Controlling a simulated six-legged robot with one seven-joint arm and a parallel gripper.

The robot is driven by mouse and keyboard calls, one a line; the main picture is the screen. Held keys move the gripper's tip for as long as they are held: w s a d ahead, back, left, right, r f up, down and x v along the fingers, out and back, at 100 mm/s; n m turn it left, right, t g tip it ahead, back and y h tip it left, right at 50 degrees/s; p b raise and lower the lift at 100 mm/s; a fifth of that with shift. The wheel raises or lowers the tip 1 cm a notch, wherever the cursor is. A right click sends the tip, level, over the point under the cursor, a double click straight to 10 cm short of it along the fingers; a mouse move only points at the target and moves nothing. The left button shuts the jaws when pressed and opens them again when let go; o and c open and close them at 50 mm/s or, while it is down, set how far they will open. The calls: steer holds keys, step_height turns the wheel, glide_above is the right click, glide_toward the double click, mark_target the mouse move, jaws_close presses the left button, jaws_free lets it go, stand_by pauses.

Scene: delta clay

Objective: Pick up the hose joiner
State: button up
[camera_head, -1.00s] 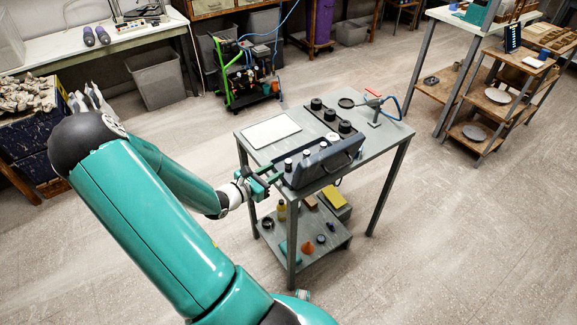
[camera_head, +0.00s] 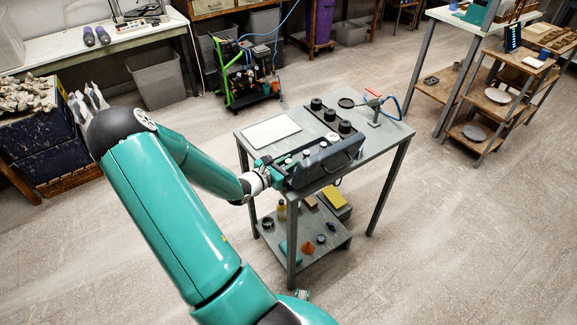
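My gripper (camera_head: 274,168) is at the left end of a dark grey tool caddy (camera_head: 325,166) on the small grey table (camera_head: 378,143). Its teal fingers are next to or over the caddy's left side. They are too small and partly hidden to tell whether they are open or shut, or whether they touch anything. Several small light and dark pieces (camera_head: 306,154) show in the caddy's top. I cannot tell which of them, if any, is the hose joiner.
A white board (camera_head: 270,131) lies behind the caddy. A tap with a red handle (camera_head: 373,92) and blue hose is at the far right corner. A lower shelf (camera_head: 325,240) holds small items.

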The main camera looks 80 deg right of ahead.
jaws_close()
